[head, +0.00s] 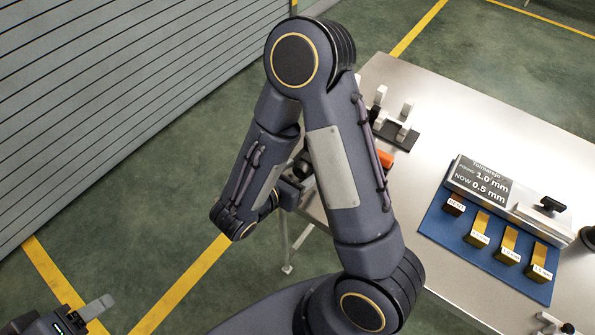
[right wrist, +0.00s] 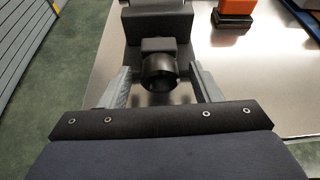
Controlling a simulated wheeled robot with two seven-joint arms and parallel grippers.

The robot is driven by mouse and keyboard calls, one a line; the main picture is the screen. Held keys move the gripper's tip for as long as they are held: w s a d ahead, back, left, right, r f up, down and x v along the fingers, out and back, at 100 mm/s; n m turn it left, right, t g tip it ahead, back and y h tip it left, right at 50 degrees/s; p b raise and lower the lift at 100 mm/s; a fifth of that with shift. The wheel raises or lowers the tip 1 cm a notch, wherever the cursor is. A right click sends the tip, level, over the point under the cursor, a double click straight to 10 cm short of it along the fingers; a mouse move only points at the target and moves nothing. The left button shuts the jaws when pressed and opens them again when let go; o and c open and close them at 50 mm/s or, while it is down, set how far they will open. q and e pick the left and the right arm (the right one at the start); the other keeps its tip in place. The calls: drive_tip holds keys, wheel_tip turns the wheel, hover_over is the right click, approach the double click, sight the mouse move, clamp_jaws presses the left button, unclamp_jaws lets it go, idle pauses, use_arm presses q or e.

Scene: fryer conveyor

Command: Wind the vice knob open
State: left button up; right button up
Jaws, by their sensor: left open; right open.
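In the right wrist view, the black round vice knob (right wrist: 159,76) faces the camera at the front of the dark grey vice (right wrist: 155,24). My right gripper (right wrist: 161,82) is open, with one grey finger on each side of the knob. A gap shows between knob and fingers; no contact is visible. In the head view my right arm hides most of the vice and the right gripper. My left gripper (head: 88,313) is open at the bottom left corner, over the floor and away from the table; only part of it shows.
The metal table (head: 450,120) carries a blue mat (head: 430,226) with several small labelled blocks and a tolerance sign (head: 481,183). An orange block (right wrist: 236,8) sits right of the vice, and a black stand (head: 396,133) with light posts is further back. Green floor lies left.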

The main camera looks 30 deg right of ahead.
drive_tip(key=shift+c, duration=0.5)
drive_tip(key=c, duration=0.9)
drive_tip(key=shift+a+r+n+g+h+p, duration=0.1)
drive_tip(key=shift+n+g+h+p, duration=0.3)
drive_tip(key=shift+n+g+p, duration=0.55)
drive_tip(key=shift+w+n+g+h+p, duration=0.15)
drive_tip(key=shift+n+g+h+p, duration=0.3)
drive_tip(key=shift+n+p, duration=0.85)
drive_tip(key=shift+f, duration=0.2)
drive_tip(key=o, duration=1)
